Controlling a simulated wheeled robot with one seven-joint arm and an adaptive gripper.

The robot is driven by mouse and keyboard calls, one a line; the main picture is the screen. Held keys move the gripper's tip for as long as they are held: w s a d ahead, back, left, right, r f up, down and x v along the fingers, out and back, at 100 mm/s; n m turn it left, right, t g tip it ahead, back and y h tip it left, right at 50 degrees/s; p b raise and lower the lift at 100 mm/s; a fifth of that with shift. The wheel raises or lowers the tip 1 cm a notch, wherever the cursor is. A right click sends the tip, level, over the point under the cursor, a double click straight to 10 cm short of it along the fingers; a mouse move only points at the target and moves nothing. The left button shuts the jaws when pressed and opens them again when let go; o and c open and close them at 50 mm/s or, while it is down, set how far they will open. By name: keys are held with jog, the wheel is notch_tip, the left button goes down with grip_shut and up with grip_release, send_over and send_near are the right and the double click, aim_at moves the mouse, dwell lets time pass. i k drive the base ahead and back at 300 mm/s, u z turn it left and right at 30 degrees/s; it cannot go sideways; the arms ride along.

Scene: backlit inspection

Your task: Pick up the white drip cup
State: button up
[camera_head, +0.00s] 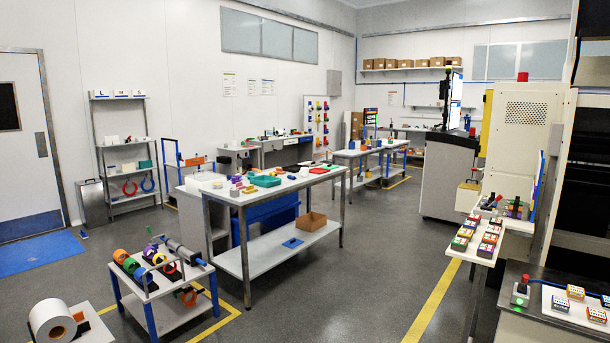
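I cannot pick out the white drip cup for certain; the small things on the tables are too small to tell apart. Small white items (113,140) stand on the grey shelf rack at the left. A white block-like item (205,176) lies at the left end of the middle workbench. My gripper is not in view.
The middle workbench (245,200) holds a green tray (265,181) and small coloured parts. A low cart (170,290) with coloured rings and a large white roll (52,321) are at front left. A dark table (510,325) is at front right. The grey floor (370,270) between is clear.

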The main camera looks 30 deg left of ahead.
aim_at(304, 172)
jog(key=u, duration=0.4)
jog(key=i, duration=1.95)
jog(key=u, duration=0.85)
jog(key=i, duration=2.1)
jog(key=u, duration=0.35)
jog(key=i, duration=2)
